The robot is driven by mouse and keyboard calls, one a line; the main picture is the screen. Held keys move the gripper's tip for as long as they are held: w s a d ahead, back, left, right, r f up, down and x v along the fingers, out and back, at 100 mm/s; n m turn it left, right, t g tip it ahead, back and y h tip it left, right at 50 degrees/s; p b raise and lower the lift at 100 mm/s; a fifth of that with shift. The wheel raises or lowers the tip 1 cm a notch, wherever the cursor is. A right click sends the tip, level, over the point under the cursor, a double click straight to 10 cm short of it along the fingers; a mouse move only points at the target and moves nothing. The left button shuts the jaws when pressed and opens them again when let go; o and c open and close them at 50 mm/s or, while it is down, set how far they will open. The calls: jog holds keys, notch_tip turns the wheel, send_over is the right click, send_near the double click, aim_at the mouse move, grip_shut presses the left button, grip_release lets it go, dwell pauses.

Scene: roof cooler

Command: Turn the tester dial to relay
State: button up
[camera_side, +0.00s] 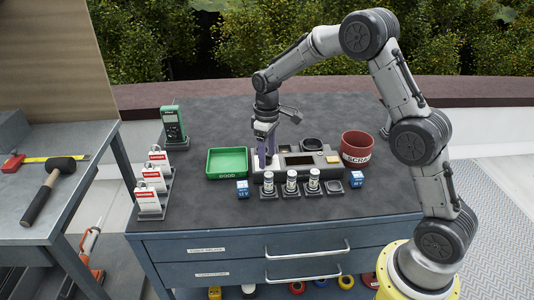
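The tester looks like the low grey box (293,176) in the middle of the dark work top, with a small dark screen (299,160) and a yellow button (332,159). My gripper (266,162) points down over the left end of this box, just left of the screen. Its fingers are at or just above the box top; I cannot tell if they touch it. The dial cannot be made out; the fingers may hide it. The gap between the fingers is too small to read, and dial labels are not legible.
A green tray (227,176) marked GOOD stands close left of the gripper. A red SCRAP bin (357,149) stands right. Three small cylinders (291,182) stand at the tester's front, with blue 12 V cubes (242,188) at either side. A green meter (172,124) stands back left.

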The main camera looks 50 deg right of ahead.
grip_shut()
jog(key=shift+r+m, duration=0.1)
jog(key=shift+m, duration=0.3)
jog(key=m, duration=0.4)
jog(key=shift+m, duration=0.4)
jog(key=m, duration=1.1)
jog(key=shift+w+m, duration=0.1)
jog(key=shift+m, duration=0.3)
jog(key=m, duration=0.5)
jog(key=shift+m, duration=0.7)
